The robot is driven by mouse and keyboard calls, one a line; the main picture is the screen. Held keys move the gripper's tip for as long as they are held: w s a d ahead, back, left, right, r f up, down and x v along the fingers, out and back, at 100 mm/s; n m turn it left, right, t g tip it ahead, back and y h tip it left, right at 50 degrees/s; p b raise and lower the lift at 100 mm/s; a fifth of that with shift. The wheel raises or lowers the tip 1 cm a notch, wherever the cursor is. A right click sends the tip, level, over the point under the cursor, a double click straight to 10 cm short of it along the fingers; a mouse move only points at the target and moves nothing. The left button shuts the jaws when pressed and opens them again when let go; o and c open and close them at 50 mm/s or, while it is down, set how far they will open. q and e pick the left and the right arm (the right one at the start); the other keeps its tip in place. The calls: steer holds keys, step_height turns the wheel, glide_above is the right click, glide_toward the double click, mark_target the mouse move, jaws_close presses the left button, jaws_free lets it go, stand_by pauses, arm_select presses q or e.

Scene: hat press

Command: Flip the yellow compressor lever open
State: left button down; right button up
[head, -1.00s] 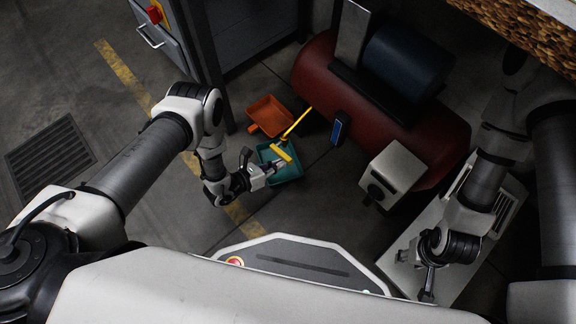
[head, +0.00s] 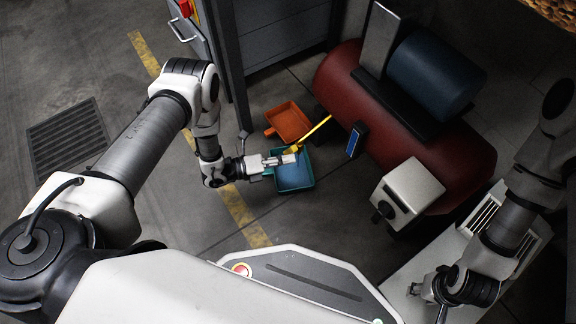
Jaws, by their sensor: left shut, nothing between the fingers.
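The yellow lever (head: 318,129) is a thin yellow bar with a wider end. It slants down and left from near the left end of the dark red compressor tank (head: 400,125). My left gripper (head: 291,159) is shut and empty, with its tips at the lever's lower left end. They look very close to it or touching; I cannot tell which. The tips overlap a teal tray on the floor in the picture. My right gripper (head: 432,304) hangs at the lower right, away from the lever; its finger opening is unclear.
An orange dustpan-like tray (head: 289,122) and the teal tray (head: 295,178) lie on the floor below the lever. A grey cabinet (head: 285,30) stands behind. A white box with a black knob (head: 408,192) is beside the tank. Floor to the left is clear.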

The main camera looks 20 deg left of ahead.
arm_select(q)
steer(key=shift+w+a+r+b, duration=0.3)
steer(key=shift+a+r+b, duration=0.1)
steer(key=shift+a+b, duration=0.1)
steer(key=shift+w+r, duration=0.15)
stand_by(0.4)
steer(key=v, duration=1.2)
steer(key=shift+f, duration=0.25)
